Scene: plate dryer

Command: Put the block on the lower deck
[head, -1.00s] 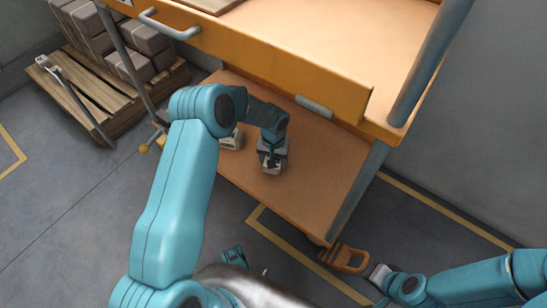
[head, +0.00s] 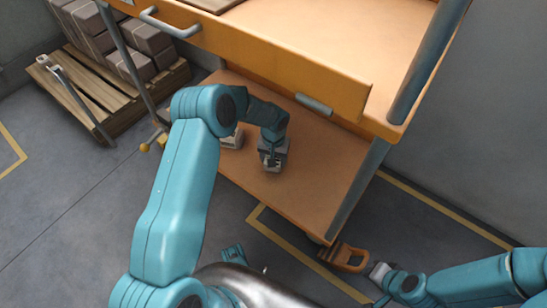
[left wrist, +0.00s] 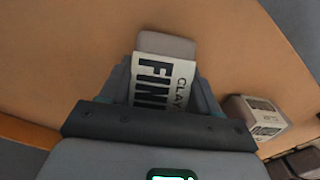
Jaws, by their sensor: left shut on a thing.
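The block (left wrist: 168,75) is pale grey-brown with a white label reading "CLAY" and "FIN". My left gripper (head: 273,165) is shut on it, and its fingers flank the block in the left wrist view. The gripper points down at the orange-brown lower deck (head: 310,190), inside the deck's outline. I cannot tell whether the block touches the deck. In the head view the gripper mostly hides the block.
A similar labelled block (head: 232,140) sits on the lower deck left of my left gripper; the left wrist view shows it (left wrist: 257,118) with darker blocks (left wrist: 302,162) near it. The upper deck (head: 320,40) overhangs. The lower deck's right part is clear. A loaded pallet (head: 95,100) stands left.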

